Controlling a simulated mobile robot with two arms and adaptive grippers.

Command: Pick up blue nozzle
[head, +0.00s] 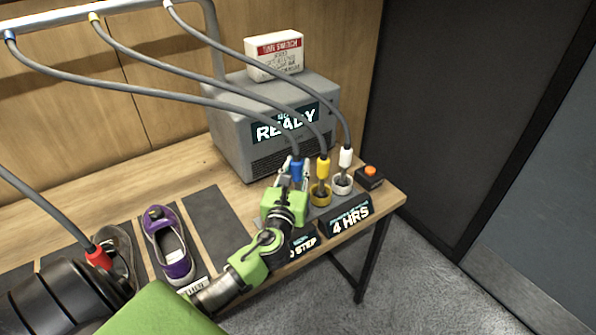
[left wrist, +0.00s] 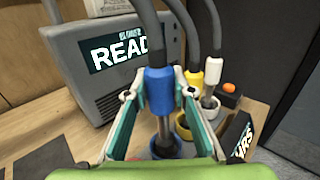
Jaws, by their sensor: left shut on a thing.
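The blue nozzle (head: 296,170) is upright on the end of a grey hose, at the left of the row of nozzles in the head view. My left gripper (head: 292,172) is shut on it. In the left wrist view the blue nozzle (left wrist: 159,92) stands between the two fingers, its metal tip pointing down. What lies directly under the tip is partly hidden by my gripper. My right gripper is not in view.
A yellow nozzle (head: 323,168) and a white nozzle (head: 346,157) stand in cups just right of the blue one. An orange-button box (head: 370,177) and a "4 HRS" sign (head: 349,217) are close by. The grey blower (head: 235,125) stands behind. A purple sneaker (head: 170,245) lies left.

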